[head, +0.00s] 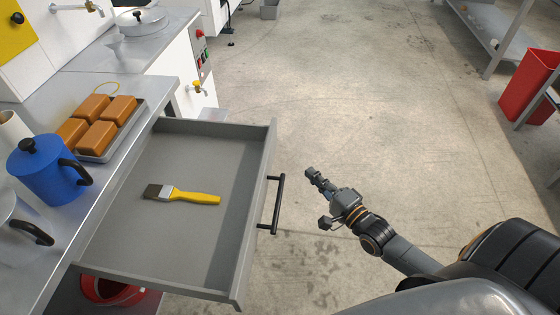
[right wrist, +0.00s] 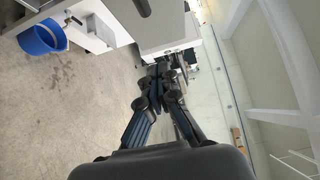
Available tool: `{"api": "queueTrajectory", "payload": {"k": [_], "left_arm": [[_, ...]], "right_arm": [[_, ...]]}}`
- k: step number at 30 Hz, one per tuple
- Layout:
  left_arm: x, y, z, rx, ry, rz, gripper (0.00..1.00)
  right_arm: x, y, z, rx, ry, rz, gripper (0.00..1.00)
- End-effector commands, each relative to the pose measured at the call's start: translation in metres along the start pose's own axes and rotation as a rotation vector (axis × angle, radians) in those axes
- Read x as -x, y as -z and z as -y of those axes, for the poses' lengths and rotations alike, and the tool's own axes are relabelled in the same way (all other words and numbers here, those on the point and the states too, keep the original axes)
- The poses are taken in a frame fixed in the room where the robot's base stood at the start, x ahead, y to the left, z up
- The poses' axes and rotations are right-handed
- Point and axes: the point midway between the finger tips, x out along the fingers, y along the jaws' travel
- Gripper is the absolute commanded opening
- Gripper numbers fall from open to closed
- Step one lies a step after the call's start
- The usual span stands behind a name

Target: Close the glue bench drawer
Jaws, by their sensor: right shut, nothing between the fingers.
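The glue bench drawer (head: 230,260) is pulled far out of the bench in the head view. It is a grey open tray with a dark bar handle (head: 276,205) on its front. A brush with a yellow handle (head: 195,197) lies inside it. My right gripper (head: 309,172) is shut and empty, a little to the right of the drawer front and apart from the handle. It also shows in the right wrist view (right wrist: 158,72), where its fingers are together. My left gripper is not in view.
The steel bench top (head: 55,245) holds a blue pot (head: 45,172), a tray of orange-brown blocks (head: 98,122) and a metal pot. A red bucket (head: 108,290) stands below the drawer. The concrete floor (head: 350,90) right of the drawer is clear.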

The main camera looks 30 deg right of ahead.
Motion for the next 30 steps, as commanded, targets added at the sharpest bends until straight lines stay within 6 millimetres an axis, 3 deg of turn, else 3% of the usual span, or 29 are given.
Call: {"api": "queueTrajectory", "payload": {"k": [11, 12, 19, 30], "left_arm": [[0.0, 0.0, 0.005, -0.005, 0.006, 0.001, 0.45], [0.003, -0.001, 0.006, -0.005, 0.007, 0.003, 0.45], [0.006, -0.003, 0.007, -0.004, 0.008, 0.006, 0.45], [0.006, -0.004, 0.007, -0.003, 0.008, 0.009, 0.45]], "right_arm": [[-0.078, 0.0, 0.001, 0.002, 0.002, -0.001, 0.0], [-0.082, -0.008, 0.001, -0.004, 0.001, 0.0, 0.0], [-0.099, -0.025, 0.0, 0.0, -0.001, -0.001, 0.0], [-0.101, -0.029, -0.001, 0.002, -0.003, 0.0, 0.0]]}}
